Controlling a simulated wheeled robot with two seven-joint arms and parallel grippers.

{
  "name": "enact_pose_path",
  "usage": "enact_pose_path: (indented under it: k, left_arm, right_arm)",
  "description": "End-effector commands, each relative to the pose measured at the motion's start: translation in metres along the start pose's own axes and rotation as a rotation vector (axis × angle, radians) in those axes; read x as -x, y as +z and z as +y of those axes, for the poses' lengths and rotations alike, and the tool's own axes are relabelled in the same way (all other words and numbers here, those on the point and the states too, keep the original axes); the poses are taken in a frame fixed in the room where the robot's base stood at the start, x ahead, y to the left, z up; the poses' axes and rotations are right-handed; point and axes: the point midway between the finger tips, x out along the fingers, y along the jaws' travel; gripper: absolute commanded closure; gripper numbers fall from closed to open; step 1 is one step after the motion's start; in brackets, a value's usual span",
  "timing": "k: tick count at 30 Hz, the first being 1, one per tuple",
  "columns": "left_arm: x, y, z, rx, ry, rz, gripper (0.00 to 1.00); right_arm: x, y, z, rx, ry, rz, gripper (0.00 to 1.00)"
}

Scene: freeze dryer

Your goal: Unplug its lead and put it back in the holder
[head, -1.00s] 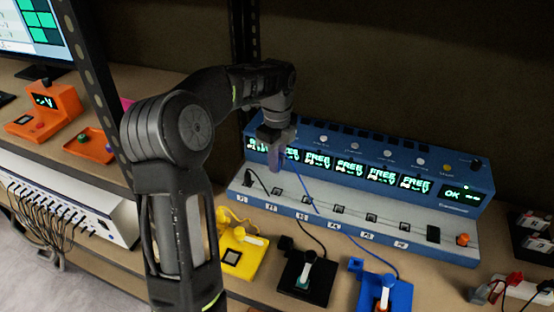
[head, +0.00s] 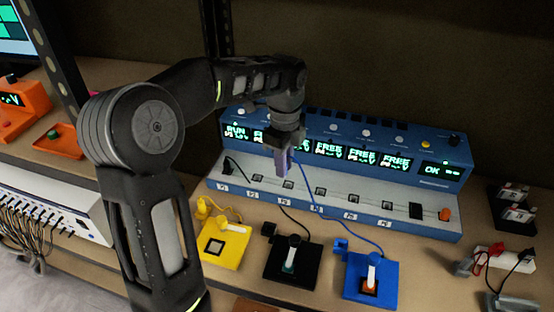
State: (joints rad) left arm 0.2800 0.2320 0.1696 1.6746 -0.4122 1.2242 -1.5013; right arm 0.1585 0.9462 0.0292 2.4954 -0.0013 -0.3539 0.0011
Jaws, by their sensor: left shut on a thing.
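My left gripper (head: 283,164) is shut on a bluish plug, mostly hidden by the jaws, in front of the blue-and-grey charger unit (head: 440,226). A blue lead (head: 317,206) runs from the jaws down to the blue stand (head: 388,272). I cannot tell whether the plug tip touches a socket. The small blue holder block (head: 341,244) sits at that stand's back left corner. A black plug (head: 230,166) is in the leftmost socket, under a display reading RUN; its lead runs to the black stand (head: 309,272). Several other visible displays read FREE. My right gripper is out of view.
A yellow stand (head: 234,245) with a yellow lead is left of the black one. An orange knob (head: 445,214) is at the unit's right end. Black blocks (head: 514,206) and red and black clips (head: 484,257) lie at right. A shelf post (head: 90,90) rises at left.

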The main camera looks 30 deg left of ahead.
Motion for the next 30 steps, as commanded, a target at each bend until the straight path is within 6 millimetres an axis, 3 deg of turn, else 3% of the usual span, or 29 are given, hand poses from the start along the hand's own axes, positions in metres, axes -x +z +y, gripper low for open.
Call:
enact_pose_path:
  k: [11,30]
  left_arm:
    - [0.0,-0.005,0.001,-0.002,0.0,0.0,1.0]
    - [0.0,-0.082,0.017,-0.005,0.0,0.0,1.0]
  right_arm:
    - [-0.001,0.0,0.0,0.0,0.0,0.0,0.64]
    - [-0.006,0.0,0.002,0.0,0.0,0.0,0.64]
